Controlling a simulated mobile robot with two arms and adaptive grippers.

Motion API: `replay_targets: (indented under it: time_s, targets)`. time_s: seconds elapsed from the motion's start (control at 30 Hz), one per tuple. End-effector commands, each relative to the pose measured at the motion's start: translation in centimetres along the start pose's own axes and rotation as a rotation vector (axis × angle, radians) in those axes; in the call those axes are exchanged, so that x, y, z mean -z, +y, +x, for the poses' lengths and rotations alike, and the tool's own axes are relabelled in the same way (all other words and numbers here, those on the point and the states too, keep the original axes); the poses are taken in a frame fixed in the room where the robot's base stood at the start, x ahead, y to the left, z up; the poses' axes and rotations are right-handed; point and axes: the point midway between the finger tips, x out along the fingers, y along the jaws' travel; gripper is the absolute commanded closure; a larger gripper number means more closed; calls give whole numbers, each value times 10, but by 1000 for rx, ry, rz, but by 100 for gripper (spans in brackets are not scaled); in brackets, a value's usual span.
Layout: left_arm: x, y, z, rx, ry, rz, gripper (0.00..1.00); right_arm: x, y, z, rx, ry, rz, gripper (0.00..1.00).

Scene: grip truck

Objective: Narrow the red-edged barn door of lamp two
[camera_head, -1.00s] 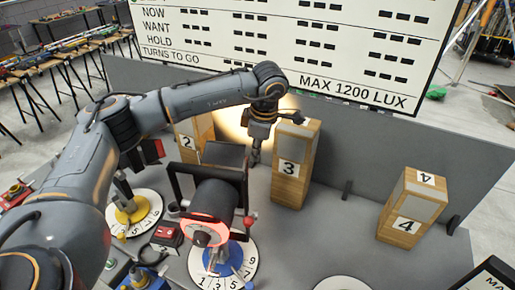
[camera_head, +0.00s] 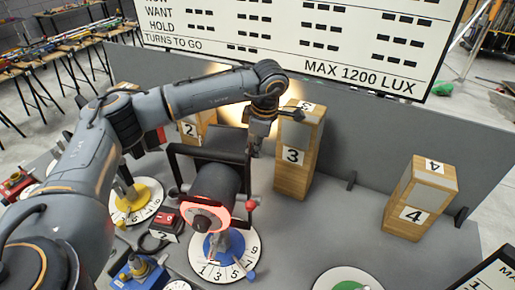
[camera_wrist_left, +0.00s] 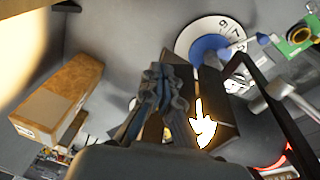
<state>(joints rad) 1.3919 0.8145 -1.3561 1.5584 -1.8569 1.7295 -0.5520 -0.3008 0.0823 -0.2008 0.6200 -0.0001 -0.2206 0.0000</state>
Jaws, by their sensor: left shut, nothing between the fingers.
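Lamp two (camera_head: 215,186) is a dark cylinder with a glowing red ring, in a black yoke above a blue base on a numbered dial. Dark flat barn door panels (camera_head: 223,144) stand at its far end. I cannot make out which has the red edge. My left gripper (camera_head: 256,148) points down beside the panels' right side. My right gripper is not in view.
Wooden blocks marked 3 (camera_head: 292,172) and 4 (camera_head: 411,213) stand right of the lamp, and block 2 (camera_head: 191,130) behind it. A grey wall (camera_head: 350,140) and a white board (camera_head: 300,40) stand behind. A yellow-based lamp's dial (camera_head: 136,205) is at left.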

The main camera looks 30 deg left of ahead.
Motion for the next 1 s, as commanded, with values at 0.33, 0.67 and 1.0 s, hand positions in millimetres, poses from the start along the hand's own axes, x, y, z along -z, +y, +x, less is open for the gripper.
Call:
replay_targets:
  time_s: [0.33, 0.67, 1.0]
  targets:
    - [11, -2, 2, 1, 1, -1, 100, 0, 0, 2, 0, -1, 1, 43]
    - [15, -4, 2, 1, 1, 0, 100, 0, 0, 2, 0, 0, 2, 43]
    - [15, -3, 2, 1, 1, 0, 100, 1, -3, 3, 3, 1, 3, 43]
